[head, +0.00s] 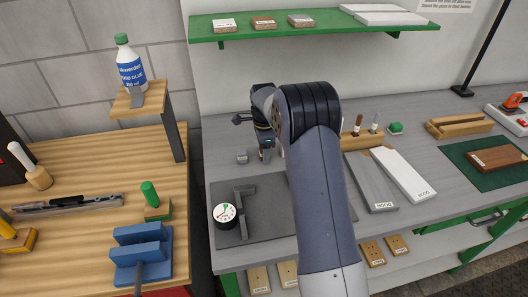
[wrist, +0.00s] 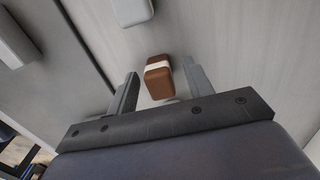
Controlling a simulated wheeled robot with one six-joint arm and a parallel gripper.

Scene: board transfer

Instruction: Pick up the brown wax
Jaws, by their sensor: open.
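The brown wax (wrist: 158,84) is a small brown block with a white band around it. In the wrist view it lies on the grey bench top, in the gap between my fingers, with space showing on both sides. My gripper (wrist: 162,72) is open and empty, its two grey fingers on either side of the wax. How far above the bench the fingertips are is hard to tell. In the head view my gripper (head: 266,153) points down at the back of the bench, and my arm hides the wax.
A small grey block (head: 242,157) sits just left of my gripper. A dark mat (head: 270,222) with a dial gauge (head: 225,212) lies in front. Right of my arm are a wooden tool holder (head: 362,140) and two boards (head: 403,174). A green shelf (head: 310,27) hangs above.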

